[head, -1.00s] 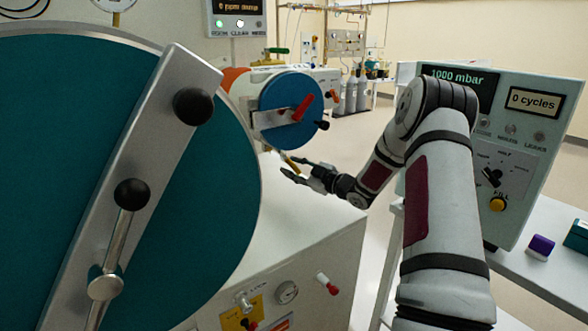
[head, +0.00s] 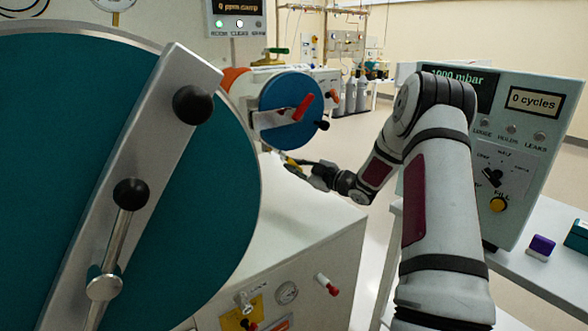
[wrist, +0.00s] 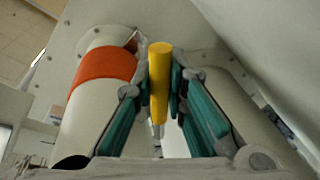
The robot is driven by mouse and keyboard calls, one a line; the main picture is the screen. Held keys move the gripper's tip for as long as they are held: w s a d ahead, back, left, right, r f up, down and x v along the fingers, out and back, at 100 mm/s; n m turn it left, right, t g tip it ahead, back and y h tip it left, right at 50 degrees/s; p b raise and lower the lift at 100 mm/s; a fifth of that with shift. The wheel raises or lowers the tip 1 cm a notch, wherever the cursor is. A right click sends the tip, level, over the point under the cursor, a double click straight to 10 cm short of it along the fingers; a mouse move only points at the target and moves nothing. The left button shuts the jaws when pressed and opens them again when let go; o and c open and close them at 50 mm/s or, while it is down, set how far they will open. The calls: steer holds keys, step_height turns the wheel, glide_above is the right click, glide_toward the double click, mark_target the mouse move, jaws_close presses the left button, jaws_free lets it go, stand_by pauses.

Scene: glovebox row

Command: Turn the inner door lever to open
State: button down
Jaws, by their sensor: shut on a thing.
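A yellow-handled lever (wrist: 159,80) stands upright in the middle of the wrist view, with a thin metal end at its bottom. My gripper (head: 296,163) is shut on this lever, its two fingers pressing the yellow grip from both sides. In the head view the yellow lever (head: 291,166) shows as a small yellow bit at the fingertips, below the blue round door (head: 290,95). The lever's mount is hidden, and I cannot tell its exact angle.
A large teal round door (head: 205,230) with a metal bar and black knobs fills the left. The white cabinet top (head: 300,220) below my gripper is clear. A control panel (head: 520,150) stands right of my arm. An orange-banded white cylinder (wrist: 103,70) is close beside my gripper.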

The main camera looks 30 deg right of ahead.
steer(key=d+r+n, duration=0.1)
steer(key=r+n+g, duration=0.1)
steer(key=n, duration=0.1)
steer(key=shift+d+r+n+h+b, duration=0.2)
steer(key=shift+d+n+h+b, duration=0.1)
steer(key=shift+d+b, duration=0.05)
steer(key=shift+d+r+n+g+h+b, duration=0.15)
steer(key=shift+d+r+n+h+b, duration=0.1)
steer(key=shift+r+n, duration=0.55)
steer(key=shift+d+r+n+g+h+b, duration=0.2)
steer(key=shift+r+n, duration=0.4)
steer(key=shift+n, duration=0.4)
steer(key=c, duration=1.6)
jaws_free()
steer(key=v, duration=1.2)
